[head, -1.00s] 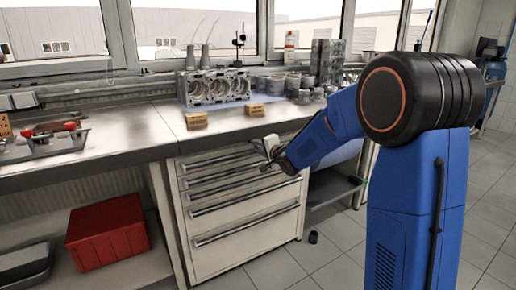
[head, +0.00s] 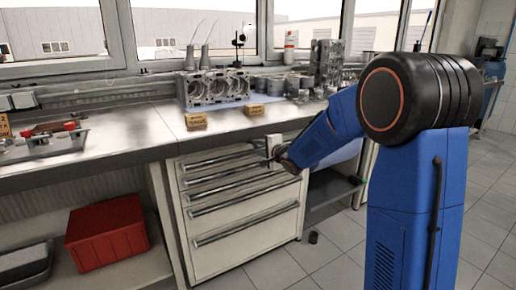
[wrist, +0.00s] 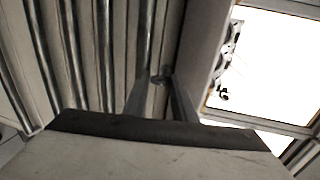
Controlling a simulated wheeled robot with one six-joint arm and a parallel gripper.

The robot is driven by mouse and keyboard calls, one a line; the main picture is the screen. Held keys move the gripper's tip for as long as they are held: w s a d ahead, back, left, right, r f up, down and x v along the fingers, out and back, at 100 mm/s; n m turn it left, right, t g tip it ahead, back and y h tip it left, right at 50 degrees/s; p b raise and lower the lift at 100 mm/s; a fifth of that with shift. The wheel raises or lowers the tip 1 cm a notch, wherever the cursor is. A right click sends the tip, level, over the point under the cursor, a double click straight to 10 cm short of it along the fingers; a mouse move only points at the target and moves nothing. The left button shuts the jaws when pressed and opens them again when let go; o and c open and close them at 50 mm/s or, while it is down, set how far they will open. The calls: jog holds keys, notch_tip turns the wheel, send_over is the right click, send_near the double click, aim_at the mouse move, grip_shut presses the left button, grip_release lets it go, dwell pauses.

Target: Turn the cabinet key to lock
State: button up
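The light drawer cabinet (head: 240,219) stands under the bench, its drawers shut. My gripper (head: 267,152) is at the cabinet's upper right front, near the top drawers. In the wrist view the two fingers of my gripper (wrist: 161,82) point at the cabinet front and stand a little apart. A small metal piece, likely the key (wrist: 158,79), shows between the fingertips. Whether the fingers touch it is hard to tell. The key cannot be made out in the head view, and its turn angle is unclear.
Long drawer handles (head: 245,224) stick out beside my gripper. The metal bench top (head: 130,130) overhangs above, with small cardboard boxes (head: 196,120) and an engine block (head: 214,88) on it. A red bin (head: 106,232) sits at lower left. Floor right of the cabinet is mostly clear.

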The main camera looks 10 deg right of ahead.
jog(key=o, duration=0.4)
jog(key=shift+c, duration=0.2)
jog(key=v, duration=1.7)
jog(key=shift+s+d, duration=0.15)
